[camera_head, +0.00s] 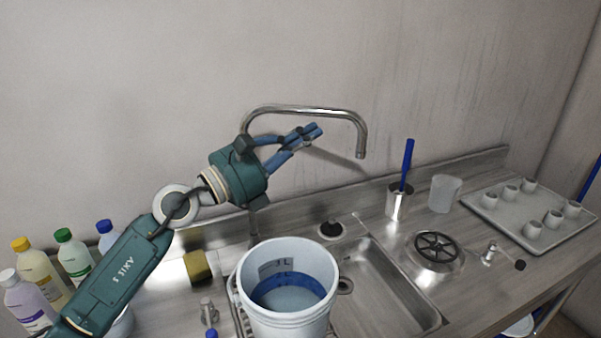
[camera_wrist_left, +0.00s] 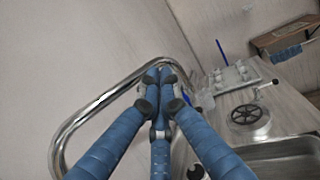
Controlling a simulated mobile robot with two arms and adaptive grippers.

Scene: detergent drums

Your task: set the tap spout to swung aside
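The chrome tap spout (camera_head: 315,109) rises behind my left gripper, arches to the right and ends in a downturned outlet. Its height above the deck makes it hard to tell what lies directly under the outlet. My left gripper (camera_head: 312,132) shows just below the arch, its blue fingers pointing right. In the left wrist view the spout (camera_wrist_left: 92,108) passes behind the fingertips (camera_wrist_left: 162,74), which are brought together with nothing visible between them. Whether they touch the spout cannot be told. The tap's lower part is partly hidden by my gripper and the bucket. My right gripper is out of view.
A white bucket (camera_head: 288,310) stands at the sink (camera_head: 385,290). A steel cup with a blue-handled brush (camera_head: 407,165), a clear beaker (camera_head: 445,193) and a tray of small cups (camera_head: 490,210) stand right. Several bottles (camera_head: 72,256) and a sponge (camera_head: 197,266) are left.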

